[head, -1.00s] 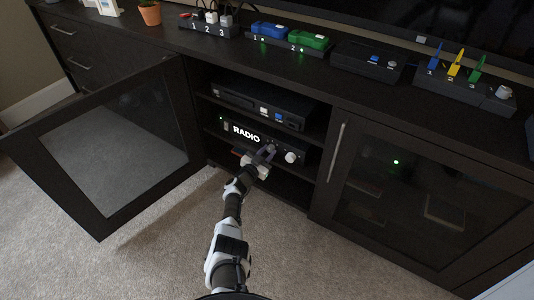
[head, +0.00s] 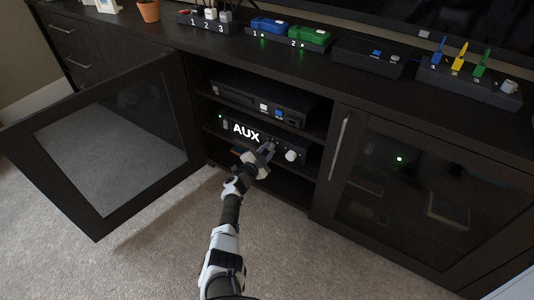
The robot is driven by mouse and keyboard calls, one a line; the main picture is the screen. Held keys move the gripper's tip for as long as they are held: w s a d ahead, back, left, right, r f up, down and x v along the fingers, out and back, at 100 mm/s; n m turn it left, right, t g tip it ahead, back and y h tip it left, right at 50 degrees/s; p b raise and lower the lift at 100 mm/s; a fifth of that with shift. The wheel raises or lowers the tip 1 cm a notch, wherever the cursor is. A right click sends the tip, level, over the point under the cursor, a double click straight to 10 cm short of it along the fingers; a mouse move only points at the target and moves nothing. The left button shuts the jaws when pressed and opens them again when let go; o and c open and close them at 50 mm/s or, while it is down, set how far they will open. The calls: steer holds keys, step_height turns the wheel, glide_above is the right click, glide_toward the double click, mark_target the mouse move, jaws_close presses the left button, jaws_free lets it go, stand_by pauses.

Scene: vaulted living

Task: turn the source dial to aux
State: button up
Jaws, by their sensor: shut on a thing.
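The receiver (head: 246,132) sits on the middle shelf of the open cabinet, and its lit display reads AUX. My gripper (head: 268,149) is at the receiver's front panel, just right of the display, shut on the source dial. The dial itself is mostly hidden by the fingers. A larger pale knob (head: 292,155) shows on the panel to the right of my gripper, apart from it.
A glass door (head: 97,209) stands open on the left. The right glass door (head: 430,200) is closed, with a vertical handle (head: 339,149). A black player (head: 262,98) sits on the shelf above the receiver. Open carpet (head: 330,262) lies in front.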

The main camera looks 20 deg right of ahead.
steer(key=shift+m+b, duration=0.3)
steer(key=shift+m, duration=0.7)
steer(key=o, duration=1)
steer(key=shift+s+a, duration=0.1)
